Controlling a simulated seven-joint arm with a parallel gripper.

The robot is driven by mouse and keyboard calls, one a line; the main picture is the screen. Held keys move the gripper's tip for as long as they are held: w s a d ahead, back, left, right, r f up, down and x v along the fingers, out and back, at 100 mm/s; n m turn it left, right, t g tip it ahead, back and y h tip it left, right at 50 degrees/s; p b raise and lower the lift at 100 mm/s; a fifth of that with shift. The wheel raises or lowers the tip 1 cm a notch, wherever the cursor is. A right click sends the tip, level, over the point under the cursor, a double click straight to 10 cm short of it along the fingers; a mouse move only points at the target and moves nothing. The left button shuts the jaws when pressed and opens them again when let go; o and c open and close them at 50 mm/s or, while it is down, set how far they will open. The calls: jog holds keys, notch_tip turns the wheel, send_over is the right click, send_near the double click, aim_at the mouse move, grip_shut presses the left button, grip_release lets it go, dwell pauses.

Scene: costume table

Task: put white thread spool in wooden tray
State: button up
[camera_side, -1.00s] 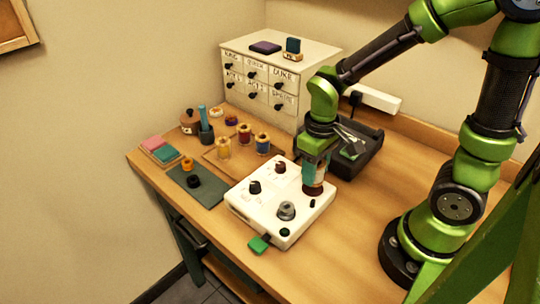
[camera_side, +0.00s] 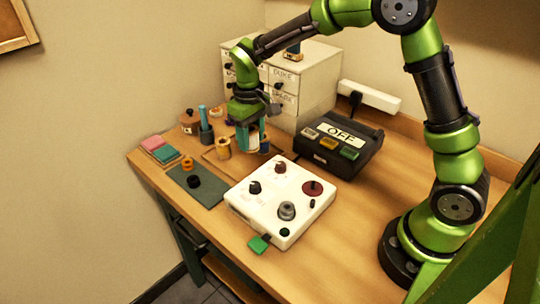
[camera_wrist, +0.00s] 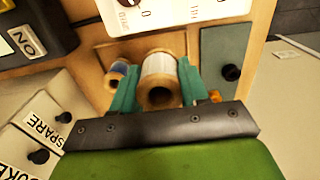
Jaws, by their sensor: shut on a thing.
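The white thread spool (camera_wrist: 158,65) is upright between the two teal fingers of my gripper (camera_wrist: 157,88) in the wrist view. My gripper is shut on it. In the side view my gripper (camera_side: 248,142) points down over the wooden tray (camera_side: 238,169), and the fingers mostly hide the white spool. I cannot tell whether the spool touches the tray floor. A blue spool (camera_wrist: 117,72) stands close beside the white one in the wrist view.
A white control box (camera_side: 270,205) with knobs and a maroon disc (camera_side: 312,188) is in front. A black switch box (camera_side: 345,145) is at right. A drawer cabinet (camera_side: 315,80) rises behind my gripper. A dark green mat (camera_side: 205,195) lies left.

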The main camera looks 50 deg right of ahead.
aim_at(243, 169)
jog(key=w+f, duration=0.1)
jog(key=f, duration=0.2)
jog(key=w+f, duration=0.1)
jog(key=f, duration=0.2)
jog(key=w+f, duration=0.1)
jog(key=f, duration=0.2)
jog(key=shift+w+a, duration=0.15)
jog(key=shift+w, duration=0.05)
jog(key=shift+f, duration=0.1)
jog(key=o, duration=1.1)
jog(key=shift+c, duration=0.2)
